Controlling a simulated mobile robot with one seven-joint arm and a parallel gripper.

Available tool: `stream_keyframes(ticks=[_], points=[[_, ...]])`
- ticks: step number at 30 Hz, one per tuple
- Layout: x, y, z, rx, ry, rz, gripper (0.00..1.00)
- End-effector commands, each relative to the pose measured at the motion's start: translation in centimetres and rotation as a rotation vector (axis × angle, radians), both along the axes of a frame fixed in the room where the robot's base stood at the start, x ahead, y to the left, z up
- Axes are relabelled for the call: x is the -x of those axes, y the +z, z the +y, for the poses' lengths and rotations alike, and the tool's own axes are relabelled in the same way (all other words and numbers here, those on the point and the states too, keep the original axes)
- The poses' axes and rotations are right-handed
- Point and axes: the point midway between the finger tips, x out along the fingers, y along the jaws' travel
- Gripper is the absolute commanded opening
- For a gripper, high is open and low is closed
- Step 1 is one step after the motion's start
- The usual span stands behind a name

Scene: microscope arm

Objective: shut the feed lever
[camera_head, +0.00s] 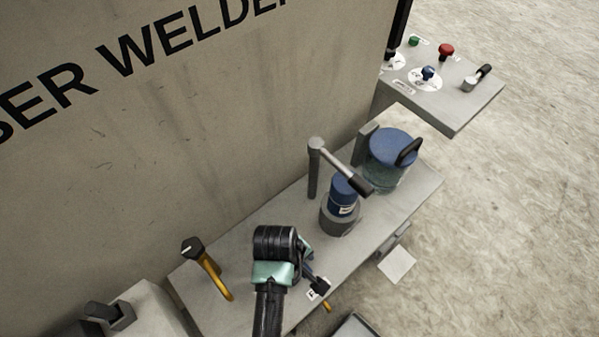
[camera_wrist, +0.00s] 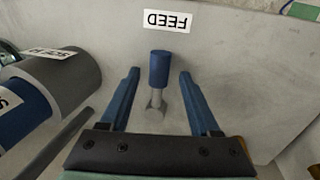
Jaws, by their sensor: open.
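The feed lever (camera_wrist: 159,68) has a blue cylindrical knob on a short metal stem and stands below a white FEED label (camera_wrist: 171,21) in the wrist view. My gripper (camera_wrist: 158,75) is open, with one blue finger on each side of the lever. A gap shows between each finger and the knob, so I see no contact. In the head view my gripper (camera_head: 311,278) is over the front part of the grey bench (camera_head: 235,235). My wrist hides most of the lever there.
A blue cylinder in a grey cup (camera_head: 338,221), a post with a black-handled swing arm (camera_head: 340,168) and a blue-lidded jar (camera_head: 392,148) stand further along the bench. The welder wall (camera_head: 190,130) rises behind.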

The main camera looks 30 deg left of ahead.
Motion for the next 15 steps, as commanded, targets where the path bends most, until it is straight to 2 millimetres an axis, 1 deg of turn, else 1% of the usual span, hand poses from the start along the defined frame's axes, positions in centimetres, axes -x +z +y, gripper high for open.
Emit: stream_keyframes(ticks=[1,4,13,14,15], points=[[-0.12,-0.56,-0.06,0.000,-0.001,0.001,0.63],[-0.25,-1.14,-0.10,0.000,-0.001,0.000,0.63],[-0.30,-1.34,-0.12,-0.001,-0.002,-0.001,0.63],[-0.29,-1.33,-0.12,-0.001,-0.002,-0.001,0.61],[-0.29,-1.33,-0.12,-0.001,-0.002,-0.001,0.54]])
